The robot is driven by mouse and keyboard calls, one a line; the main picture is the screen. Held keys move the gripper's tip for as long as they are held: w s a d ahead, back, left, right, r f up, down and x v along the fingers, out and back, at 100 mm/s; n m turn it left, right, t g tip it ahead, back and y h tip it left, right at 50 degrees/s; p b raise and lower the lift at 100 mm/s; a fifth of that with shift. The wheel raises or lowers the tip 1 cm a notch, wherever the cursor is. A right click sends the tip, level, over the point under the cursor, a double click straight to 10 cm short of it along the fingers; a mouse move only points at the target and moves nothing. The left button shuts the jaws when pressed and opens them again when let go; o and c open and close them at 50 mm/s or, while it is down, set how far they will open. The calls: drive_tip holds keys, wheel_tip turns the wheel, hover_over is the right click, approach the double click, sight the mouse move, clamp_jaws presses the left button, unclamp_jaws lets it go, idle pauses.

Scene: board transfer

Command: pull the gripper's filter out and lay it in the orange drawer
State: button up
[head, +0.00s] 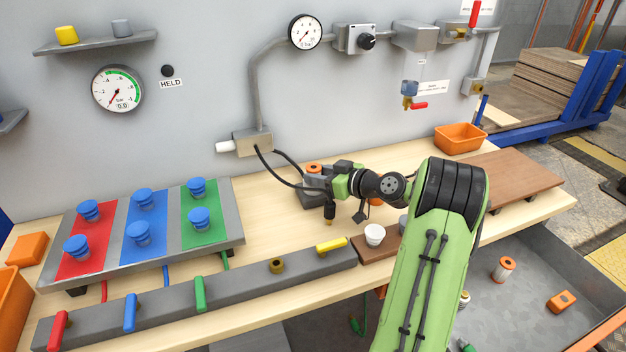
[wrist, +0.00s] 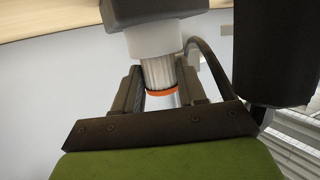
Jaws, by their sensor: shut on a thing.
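In the wrist view my gripper (wrist: 160,91) is shut on the filter (wrist: 160,72), a pale ribbed cylinder with an orange ring at its near end. The filter's far end meets a white collar (wrist: 155,39) below a dark body, so its upper part is hidden. In the head view my gripper (head: 330,184) is over the middle of the bench, beside a dark grey block with an orange ring (head: 313,168) on top. The filter is too small to make out there. An open orange container (head: 460,138) stands at the bench's back right; I cannot tell whether it is the drawer.
A panel with blue knobs (head: 140,233) and a grey rail (head: 245,284) fill the left bench. A white cup (head: 374,234) stands below my wrist. Black hoses (head: 285,170) run from the wall to my gripper's area. A brown board (head: 500,178) lies at right.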

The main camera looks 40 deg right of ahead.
drive_tip(key=shift+r, duration=0.15)
drive_tip(key=shift+r+p, duration=0.95)
drive_tip(key=shift+r, duration=0.95)
wheel_tip(320, 180, up, 4)
drive_tip(key=shift+r+p, duration=0.25)
drive_tip(key=shift+p, duration=1)
drive_tip(key=shift+d, duration=0.1)
